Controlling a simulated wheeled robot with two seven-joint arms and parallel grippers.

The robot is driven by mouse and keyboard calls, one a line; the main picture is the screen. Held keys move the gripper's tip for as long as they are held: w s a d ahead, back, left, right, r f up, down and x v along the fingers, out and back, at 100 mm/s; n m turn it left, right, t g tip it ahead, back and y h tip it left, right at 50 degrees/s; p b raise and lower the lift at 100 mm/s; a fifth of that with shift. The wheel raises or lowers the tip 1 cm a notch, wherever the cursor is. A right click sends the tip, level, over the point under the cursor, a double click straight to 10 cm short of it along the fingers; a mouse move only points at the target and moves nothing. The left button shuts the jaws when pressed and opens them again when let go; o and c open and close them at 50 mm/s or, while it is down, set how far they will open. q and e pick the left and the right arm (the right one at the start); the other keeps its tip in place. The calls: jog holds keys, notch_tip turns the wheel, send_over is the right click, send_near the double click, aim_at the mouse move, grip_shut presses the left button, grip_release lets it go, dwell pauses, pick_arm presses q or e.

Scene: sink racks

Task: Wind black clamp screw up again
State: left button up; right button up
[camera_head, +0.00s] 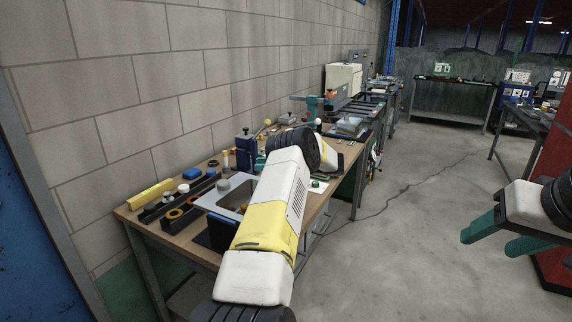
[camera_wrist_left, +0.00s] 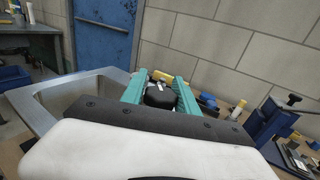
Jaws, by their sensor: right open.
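My left arm reaches over the bench in the head view and hides most of its own gripper. In the left wrist view, the two teal fingers of my left gripper (camera_wrist_left: 160,84) stand apart. A black rounded knob (camera_wrist_left: 160,96) shows between them; I cannot tell whether they touch it. A blue clamp (camera_wrist_left: 268,128) with a black screw handle (camera_wrist_left: 291,99) stands to the right in that view, apart from the fingers. This clamp also shows in the head view (camera_head: 245,153). My right gripper (camera_head: 488,244) is open and empty over the floor at the right.
A metal sink rim (camera_wrist_left: 62,92) lies left of my left gripper. The wooden bench (camera_head: 148,229) runs along the block wall, with a yellow item (camera_head: 151,193) and black trays near its front end. Other workbenches (camera_head: 450,88) stand farther back. The floor between is open.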

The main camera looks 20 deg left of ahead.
pick_arm(q)
jog(key=o, duration=0.3)
jog(key=shift+f, duration=0.1)
jog(key=v, duration=0.7)
jog(key=shift+w+d, duration=0.15)
jog(key=shift+d, duration=0.2)
